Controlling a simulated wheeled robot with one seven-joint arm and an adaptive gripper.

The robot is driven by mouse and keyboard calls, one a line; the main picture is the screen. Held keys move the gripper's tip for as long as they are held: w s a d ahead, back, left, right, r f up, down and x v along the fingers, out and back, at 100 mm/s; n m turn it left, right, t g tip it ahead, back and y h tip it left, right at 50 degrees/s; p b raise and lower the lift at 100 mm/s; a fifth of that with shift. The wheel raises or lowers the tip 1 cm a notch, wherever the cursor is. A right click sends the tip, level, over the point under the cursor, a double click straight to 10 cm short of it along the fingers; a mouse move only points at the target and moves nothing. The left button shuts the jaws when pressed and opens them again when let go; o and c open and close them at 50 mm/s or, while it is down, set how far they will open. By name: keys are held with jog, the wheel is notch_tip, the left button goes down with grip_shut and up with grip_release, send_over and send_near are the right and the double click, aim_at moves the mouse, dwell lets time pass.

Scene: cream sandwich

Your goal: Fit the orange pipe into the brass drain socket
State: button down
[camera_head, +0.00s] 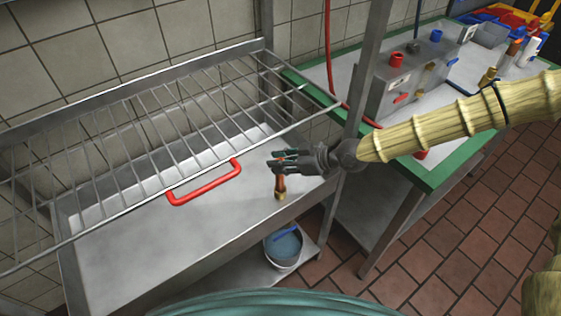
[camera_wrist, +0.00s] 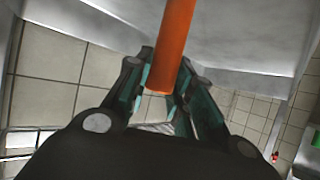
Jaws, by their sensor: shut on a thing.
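My gripper (camera_head: 283,160) is shut on the orange pipe (camera_head: 281,184) above the steel counter, right of the red handle. The pipe hangs roughly upright below the fingers in the head view. A small brass piece (camera_head: 280,196), likely the drain socket, shows at the pipe's lower end. I cannot tell whether the pipe is inside it, touching it or just in front of it. In the wrist view the pipe (camera_wrist: 174,45) passes between the fingers (camera_wrist: 160,82); its near end shows and its far end runs out of frame.
A wire rack (camera_head: 160,125) with a red handle (camera_head: 205,184) stands over the counter (camera_head: 170,235), left of my gripper. A steel post (camera_head: 367,70) rises close to the right. A green-edged table (camera_head: 440,170) holds a grey box (camera_head: 402,85). A bucket (camera_head: 284,248) sits below.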

jog(key=shift+f, duration=0.2)
jog(key=c, duration=1.2)
grip_release()
jog(key=shift+r, duration=0.1)
jog(key=shift+c, duration=0.2)
jog(key=shift+r, duration=0.15)
jog(key=b+v, duration=0.1)
jog(key=v, duration=1.1)
jog(key=shift+d, duration=0.1)
